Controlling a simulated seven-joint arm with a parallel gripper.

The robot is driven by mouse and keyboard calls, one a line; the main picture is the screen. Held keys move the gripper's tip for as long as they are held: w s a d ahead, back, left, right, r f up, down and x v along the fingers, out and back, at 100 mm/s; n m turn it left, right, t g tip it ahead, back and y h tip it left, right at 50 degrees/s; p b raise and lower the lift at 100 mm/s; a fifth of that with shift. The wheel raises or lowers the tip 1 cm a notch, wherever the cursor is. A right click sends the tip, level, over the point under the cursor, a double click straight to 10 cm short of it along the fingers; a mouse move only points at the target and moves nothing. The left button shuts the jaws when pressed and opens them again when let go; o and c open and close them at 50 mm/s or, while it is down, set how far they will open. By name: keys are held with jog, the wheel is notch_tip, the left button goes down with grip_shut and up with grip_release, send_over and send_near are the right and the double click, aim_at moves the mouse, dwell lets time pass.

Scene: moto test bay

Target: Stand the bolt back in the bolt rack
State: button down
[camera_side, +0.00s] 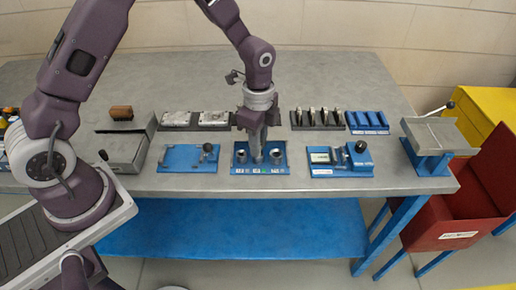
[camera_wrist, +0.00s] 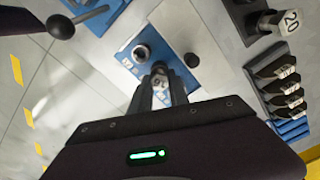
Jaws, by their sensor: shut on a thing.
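My gripper (camera_side: 258,157) points straight down over the middle of a blue tray (camera_side: 260,170), which I take to be the bolt rack. The tray has small pale labels along its front edge and a grey round piece on each side, left (camera_side: 241,156) and right (camera_side: 276,155). The tray also shows in the wrist view (camera_wrist: 122,57).
A blue fixture with a lever (camera_side: 187,158) is left of the tray, and a blue vise-like fixture (camera_side: 340,159) is right. Behind stand grey plates (camera_side: 177,119), a black rack (camera_side: 317,127) of labelled pieces and a blue rack (camera_side: 367,122). Bare bench lies in front.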

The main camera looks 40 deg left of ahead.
notch_tip(320, 180, up, 9)
jog(key=w+a, duration=1.1)
jog(key=a, duration=0.2)
jog(key=shift+w+d+f, duration=0.1)
jog(key=shift+f, duration=1.35)
jog(key=shift+w+d+f, duration=0.1)
jog(key=shift+f, duration=1.35)
jog(key=shift+f, duration=0.1)
jog(key=shift+f, duration=0.45)
jog(key=shift+f, duration=0.15)
jog(key=shift+f, duration=0.4)
jog(key=c, duration=1.2)
grip_release()
